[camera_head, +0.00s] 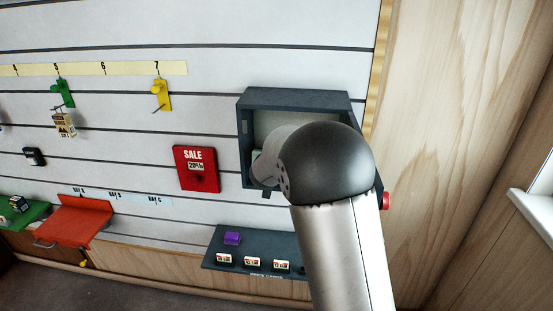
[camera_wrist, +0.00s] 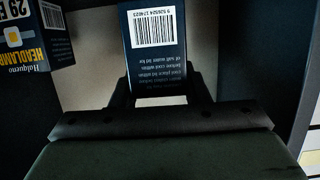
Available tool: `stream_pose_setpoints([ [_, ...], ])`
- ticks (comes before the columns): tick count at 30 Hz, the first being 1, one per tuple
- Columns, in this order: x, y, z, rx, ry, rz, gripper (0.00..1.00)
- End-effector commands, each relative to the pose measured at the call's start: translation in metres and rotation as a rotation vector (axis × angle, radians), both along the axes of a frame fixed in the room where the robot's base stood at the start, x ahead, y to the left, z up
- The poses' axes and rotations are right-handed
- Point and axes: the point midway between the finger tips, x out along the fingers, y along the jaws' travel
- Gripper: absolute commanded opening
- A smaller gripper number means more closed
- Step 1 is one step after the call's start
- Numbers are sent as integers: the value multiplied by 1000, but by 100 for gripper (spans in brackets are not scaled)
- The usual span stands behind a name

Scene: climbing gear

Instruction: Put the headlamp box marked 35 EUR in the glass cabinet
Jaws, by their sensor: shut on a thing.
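The glass cabinet (camera_head: 298,99) is a dark grey open-fronted box on the wall, partly hidden behind my arm. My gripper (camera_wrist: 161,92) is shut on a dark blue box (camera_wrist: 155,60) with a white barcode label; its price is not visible. In the wrist view, dark walls and a pale back surround the held box, so it appears to be at or inside the cabinet. Another headlamp box (camera_wrist: 28,45), its print upside down and marked 29, shows at the left, apart from the held box. The head view hides my gripper behind the arm.
A red SALE sign (camera_head: 197,169) is left of the cabinet. Below is a dark shelf (camera_head: 222,247) with a purple item (camera_head: 232,238) and several price cards. Green (camera_head: 65,93) and yellow (camera_head: 162,94) hooks are further left. A wooden wall (camera_head: 450,120) stands at the right.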

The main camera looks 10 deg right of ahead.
Motion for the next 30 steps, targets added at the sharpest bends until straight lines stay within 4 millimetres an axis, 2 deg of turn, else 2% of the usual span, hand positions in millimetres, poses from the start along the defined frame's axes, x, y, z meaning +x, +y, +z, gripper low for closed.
stream_pose_setpoints([
  [1, 0, -1, -10, -1, 3, -2, 12],
  [3, 0, -1, -18, -1, 2, -1, 12],
  [17, 4, -1, -26, 0, -1, 0, 12],
  [18, 4, -1, -27, 0, 0, 0, 44],
  [20, 4, -1, -26, 0, 0, 0, 61],
  [21, 3, -1, -26, 0, 0, 0, 63],
  [30, 4, -1, -22, 0, -1, 0, 63],
])
